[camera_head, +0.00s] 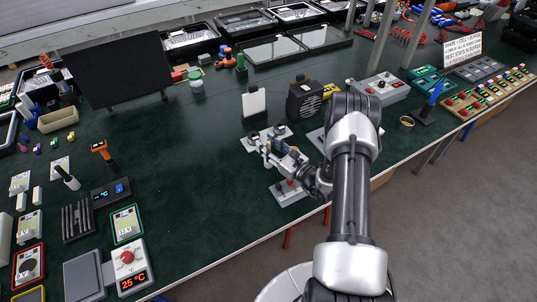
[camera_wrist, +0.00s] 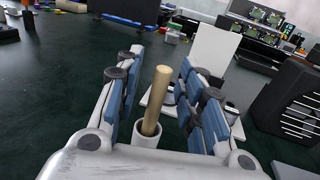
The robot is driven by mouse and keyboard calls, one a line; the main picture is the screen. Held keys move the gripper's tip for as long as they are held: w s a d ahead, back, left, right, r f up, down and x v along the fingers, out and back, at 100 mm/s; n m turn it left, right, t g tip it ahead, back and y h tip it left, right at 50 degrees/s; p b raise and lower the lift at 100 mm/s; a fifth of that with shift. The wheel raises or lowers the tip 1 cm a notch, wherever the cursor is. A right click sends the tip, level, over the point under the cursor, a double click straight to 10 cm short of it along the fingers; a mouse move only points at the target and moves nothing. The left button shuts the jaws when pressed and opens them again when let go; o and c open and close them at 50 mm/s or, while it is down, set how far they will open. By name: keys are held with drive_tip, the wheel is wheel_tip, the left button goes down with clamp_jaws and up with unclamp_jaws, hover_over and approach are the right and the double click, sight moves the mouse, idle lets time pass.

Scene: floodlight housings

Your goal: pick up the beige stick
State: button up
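The beige stick (camera_wrist: 156,97) stands slightly tilted in a white cup-like holder (camera_wrist: 148,137) in the wrist view. My gripper (camera_wrist: 158,75) is open, with one blue-padded finger on each side of the stick. Gaps show between the stick and both fingers, so it does not look gripped. In the head view my gripper (camera_head: 270,146) is low over the green table (camera_head: 200,190). I cannot make out the stick there, as the gripper and arm cover that area.
A white upright panel (camera_head: 254,103) and a black speaker-like box (camera_head: 304,98) stand just behind my gripper. A small base with red parts (camera_head: 288,192) sits in front of it, near the table edge. The table to the left of my gripper is mostly clear.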

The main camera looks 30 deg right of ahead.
drive_tip(key=shift+c, duration=0.5)
clamp_jaws()
drive_tip(key=shift+r, duration=0.1)
wheel_tip(320, 180, up, 20)
drive_tip(key=p, duration=0.6)
